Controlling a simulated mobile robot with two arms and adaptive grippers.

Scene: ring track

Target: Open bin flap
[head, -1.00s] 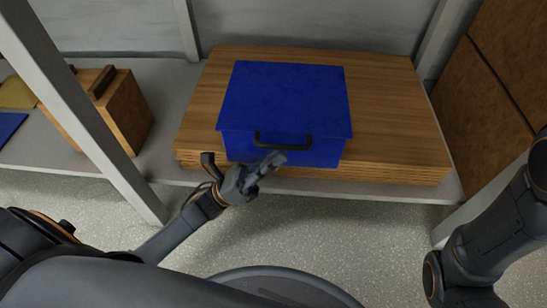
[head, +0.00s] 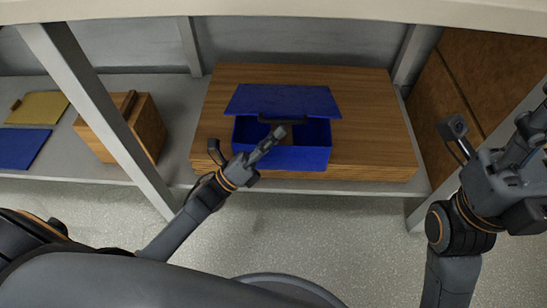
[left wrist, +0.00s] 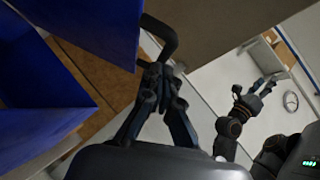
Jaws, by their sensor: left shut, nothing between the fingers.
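The blue bin (head: 300,159) stands on a wooden board, with its flap (head: 283,99) raised and tilted back from the front wall, so part of the inside shows. The dark handle of the flap is at its front edge, partly behind my left gripper (head: 279,133). In the left wrist view, the flap (left wrist: 105,28) and its black handle (left wrist: 163,38) are close above my left fingertips (left wrist: 160,72). The left fingers are shut and empty, at the handle; whether they touch it is unclear. My right gripper (head: 530,135) is at the right edge, partly cut off, away from the bin.
The wooden board (head: 375,130) lies on a grey shelf (head: 180,110). A grey post (head: 100,120) rises in front of the shelf at left. A wooden box (head: 145,130), a yellow panel (head: 38,108) and a blue panel (head: 22,147) are left. A shelf edge (head: 300,10) runs above.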

